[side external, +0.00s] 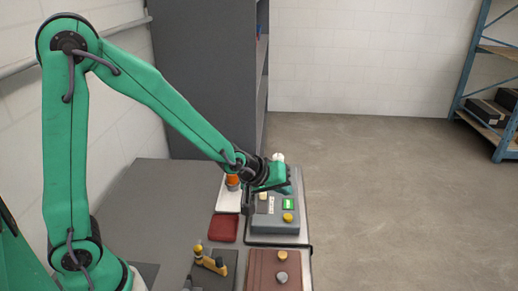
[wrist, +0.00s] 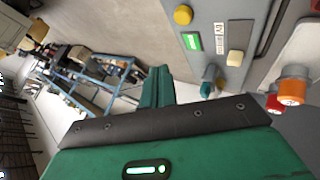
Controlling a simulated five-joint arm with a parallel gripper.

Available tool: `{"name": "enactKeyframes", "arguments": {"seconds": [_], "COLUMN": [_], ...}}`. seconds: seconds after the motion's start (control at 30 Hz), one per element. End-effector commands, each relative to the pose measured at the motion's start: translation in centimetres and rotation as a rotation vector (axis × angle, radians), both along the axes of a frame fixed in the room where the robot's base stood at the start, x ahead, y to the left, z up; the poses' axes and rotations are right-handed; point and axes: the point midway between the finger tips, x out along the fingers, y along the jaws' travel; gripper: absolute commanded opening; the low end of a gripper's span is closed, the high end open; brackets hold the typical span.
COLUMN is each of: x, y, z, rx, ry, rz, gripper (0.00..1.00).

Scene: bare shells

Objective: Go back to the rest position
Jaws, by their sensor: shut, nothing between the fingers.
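My green arm reaches from the left over the table, with its elbow raised. My gripper (side external: 283,187) hangs above the far part of a grey control box (side external: 275,226); whether it touches anything there cannot be told. In the wrist view the green fingers of my gripper (wrist: 157,86) are together and hold nothing. The box also shows at the upper right of the wrist view (wrist: 215,62), with a yellow knob (wrist: 183,15), a lit green switch (wrist: 191,42) and a beige knob (wrist: 235,58).
A brown panel (side external: 262,279) with knobs and a dark panel with a yellow-topped lever (side external: 207,262) stand nearer. A tall grey cabinet (side external: 205,60) rises behind. The table's far left (side external: 150,190) is clear.

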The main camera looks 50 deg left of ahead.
Motion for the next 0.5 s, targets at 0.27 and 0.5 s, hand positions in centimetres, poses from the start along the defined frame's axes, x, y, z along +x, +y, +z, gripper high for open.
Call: {"name": "enactKeyframes", "arguments": {"seconds": [0.27,0.5], "x": [-2.9,-6.8], "y": [1.7,3.4], "z": [3.9,7.3], "rx": [0.104,0.213], "ry": [0.029,0.072], "rz": [-0.074,-0.164], "gripper": [0.0,0.0]}}
